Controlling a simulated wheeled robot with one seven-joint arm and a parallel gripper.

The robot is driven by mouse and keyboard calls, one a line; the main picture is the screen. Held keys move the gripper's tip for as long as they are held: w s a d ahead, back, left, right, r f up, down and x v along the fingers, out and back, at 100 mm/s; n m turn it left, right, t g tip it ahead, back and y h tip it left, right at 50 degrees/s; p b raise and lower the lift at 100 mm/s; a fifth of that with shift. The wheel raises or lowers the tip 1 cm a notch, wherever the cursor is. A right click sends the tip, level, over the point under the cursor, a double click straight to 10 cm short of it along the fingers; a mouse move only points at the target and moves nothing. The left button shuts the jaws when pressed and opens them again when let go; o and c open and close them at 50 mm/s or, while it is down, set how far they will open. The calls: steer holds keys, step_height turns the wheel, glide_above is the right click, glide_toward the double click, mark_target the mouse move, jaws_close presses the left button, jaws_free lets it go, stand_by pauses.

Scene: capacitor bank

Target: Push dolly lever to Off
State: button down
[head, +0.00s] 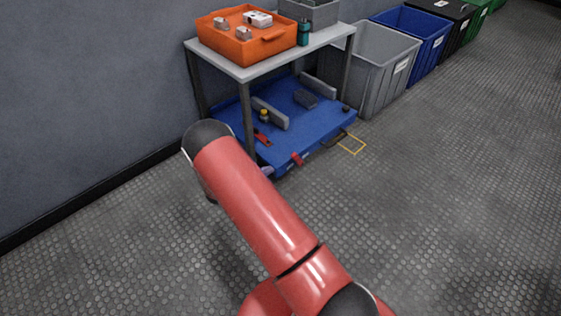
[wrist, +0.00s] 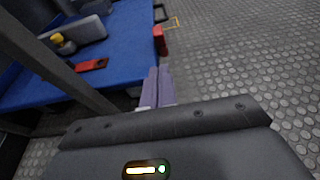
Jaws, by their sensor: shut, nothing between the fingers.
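A blue dolly (head: 325,128) stands on the floor under the grey table; its deck also shows in the wrist view (wrist: 125,50). A red lever (head: 298,159) sticks out from the dolly's front edge. It shows in the wrist view (wrist: 159,40) just beyond my fingertips. Its exact setting and any markings are too small to read. My gripper (wrist: 160,72) is shut and empty, low by the dolly's edge, and appears apart from the lever. In the head view it is mostly hidden behind my arm.
A table leg (wrist: 55,60) stands close left of my gripper. The table (head: 245,72) holds an orange bin (head: 245,47). A second red item (wrist: 91,65) lies on the deck. A yellow floor outline (head: 352,143) is near the dolly. Floor to the right is clear.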

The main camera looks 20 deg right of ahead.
stand_by(0.3)
steer(key=b, duration=0.1)
glide_toward(298, 159)
steer(key=w+d+f, duration=0.2)
steer(key=d, duration=0.1)
steer(key=shift+w+d+r, duration=0.2)
steer(key=shift+w, duration=0.05)
steer(key=shift+r, duration=0.1)
